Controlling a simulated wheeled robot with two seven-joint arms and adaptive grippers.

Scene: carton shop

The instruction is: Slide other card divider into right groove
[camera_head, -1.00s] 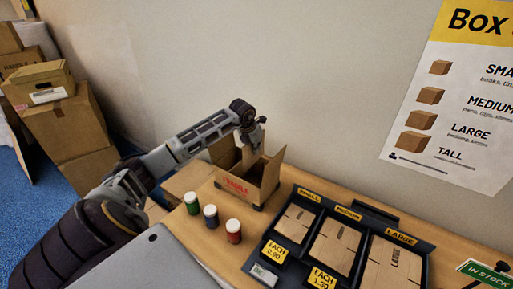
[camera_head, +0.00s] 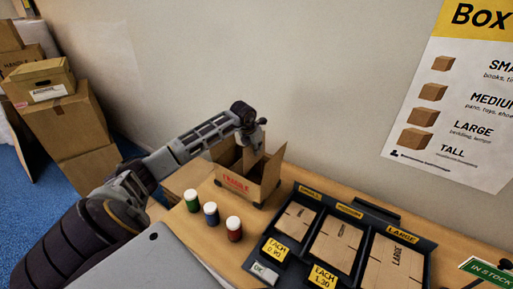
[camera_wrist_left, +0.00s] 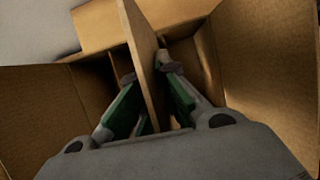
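An open cardboard box (camera_head: 262,190) with a red label stands on the wooden counter near the wall. My left gripper (camera_head: 254,142) is above and partly inside its opening. In the left wrist view, the left gripper (camera_wrist_left: 150,80) has its fingers on both sides of a card divider (camera_wrist_left: 148,60) and is shut on it. The divider stands roughly upright inside the box, its lower edge hidden. Another divider (camera_wrist_left: 113,65) seems to show further left in the box, dim and partly covered. The grooves cannot be made out. My right gripper is not in view.
A dark tray (camera_head: 352,210) of flat cartons lies to the right. Stacked cartons (camera_head: 60,110) stand on the floor at left.

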